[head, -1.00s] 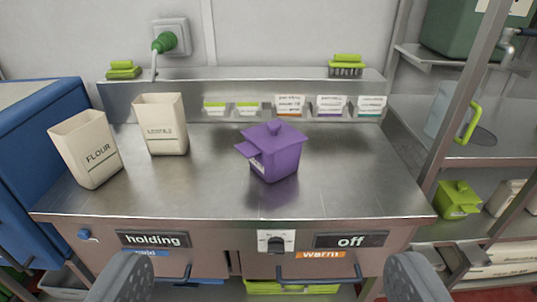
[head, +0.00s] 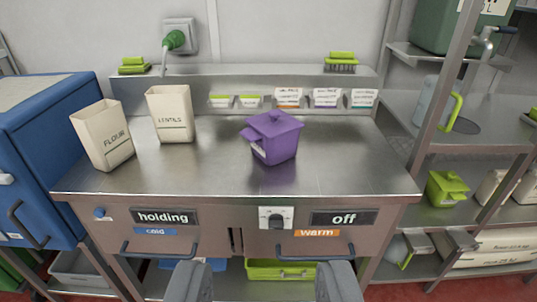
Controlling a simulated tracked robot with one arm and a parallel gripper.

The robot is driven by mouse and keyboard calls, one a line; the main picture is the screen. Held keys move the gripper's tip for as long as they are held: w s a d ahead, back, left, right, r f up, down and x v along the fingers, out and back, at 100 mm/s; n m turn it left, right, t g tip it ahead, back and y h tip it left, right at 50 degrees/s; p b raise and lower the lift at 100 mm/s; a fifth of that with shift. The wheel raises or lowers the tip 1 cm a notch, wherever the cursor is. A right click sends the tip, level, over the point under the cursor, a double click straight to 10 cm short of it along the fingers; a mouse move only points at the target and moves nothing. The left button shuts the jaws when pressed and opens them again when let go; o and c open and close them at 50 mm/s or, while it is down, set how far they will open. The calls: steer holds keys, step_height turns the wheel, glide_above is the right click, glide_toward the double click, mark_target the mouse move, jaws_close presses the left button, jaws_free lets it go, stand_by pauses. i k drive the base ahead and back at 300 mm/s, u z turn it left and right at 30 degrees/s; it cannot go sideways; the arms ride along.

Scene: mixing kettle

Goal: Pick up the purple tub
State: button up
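The purple tub (head: 274,140), with a lid, a knob and a small white label on its front, stands upright on the steel counter (head: 218,172), right of its middle. My gripper (head: 264,284) shows at the bottom of the picture as two grey fingers with a wide gap between them. It is open and empty, in front of the counter and well short of the tub. Nothing covers the tub.
A tilted flour container (head: 102,136) and a lentils container (head: 170,115) stand on the counter left of the tub. A blue cabinet (head: 42,135) is at the left. A steel rack (head: 440,140) with a post stands at the right. The counter front is clear.

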mark_target(276, 150)
steer(key=k, duration=1.05)
steer(key=u, duration=0.5)
steer(key=i, duration=0.65)
steer(key=u, duration=0.65)
steer(key=i, duration=1.15)
steer(key=z, duration=0.7)
steer(key=i, duration=0.65)
steer(key=z, duration=0.55)
